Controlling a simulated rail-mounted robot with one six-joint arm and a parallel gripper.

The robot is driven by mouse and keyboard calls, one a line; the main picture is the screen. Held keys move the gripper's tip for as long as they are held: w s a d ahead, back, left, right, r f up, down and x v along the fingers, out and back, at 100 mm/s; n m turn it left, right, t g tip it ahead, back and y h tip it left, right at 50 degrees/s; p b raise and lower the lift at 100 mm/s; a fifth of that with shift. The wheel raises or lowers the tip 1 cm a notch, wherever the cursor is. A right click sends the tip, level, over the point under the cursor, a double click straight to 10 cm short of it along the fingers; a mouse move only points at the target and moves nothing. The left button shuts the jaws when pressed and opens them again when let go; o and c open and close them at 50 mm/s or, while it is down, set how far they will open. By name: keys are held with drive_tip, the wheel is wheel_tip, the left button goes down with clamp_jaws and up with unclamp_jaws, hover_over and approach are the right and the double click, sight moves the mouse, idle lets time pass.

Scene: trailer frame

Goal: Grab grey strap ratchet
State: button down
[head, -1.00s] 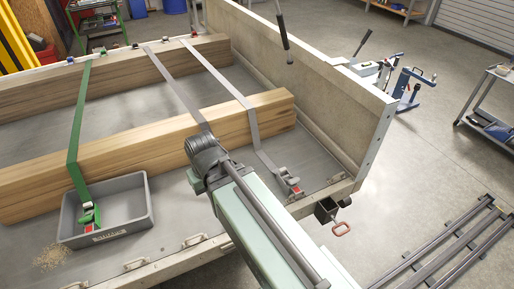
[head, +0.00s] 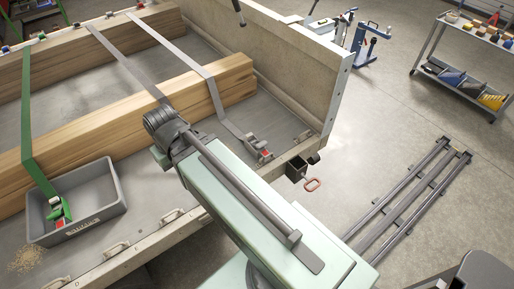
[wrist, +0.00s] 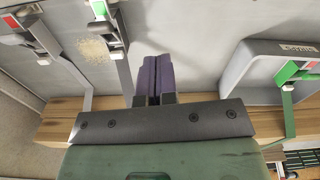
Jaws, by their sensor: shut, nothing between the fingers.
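Two grey straps cross the wooden beams in the head view, a middle one (head: 137,72) and a right one (head: 196,65). The right strap's ratchet (head: 258,148), with a red part, lies on the trailer deck near the edge. My arm hides the middle strap's lower end in the head view. The wrist view shows a near grey ratchet (wrist: 112,36) and another grey ratchet (wrist: 40,35) at the far left. My gripper (wrist: 152,62) is shut and empty, to the right of the near ratchet and apart from it in the picture. The head view hides the fingers.
A green ratchet (head: 58,211) on a green strap sits in a grey bin (head: 105,205) at left. The bin also shows in the wrist view (wrist: 238,68). A tall end board (head: 285,65) borders the deck. Metal rails (head: 410,190) lie on the floor at right.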

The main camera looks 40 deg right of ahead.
idle(0.3)
drive_tip(key=shift+c, duration=2.1)
unclamp_jaws()
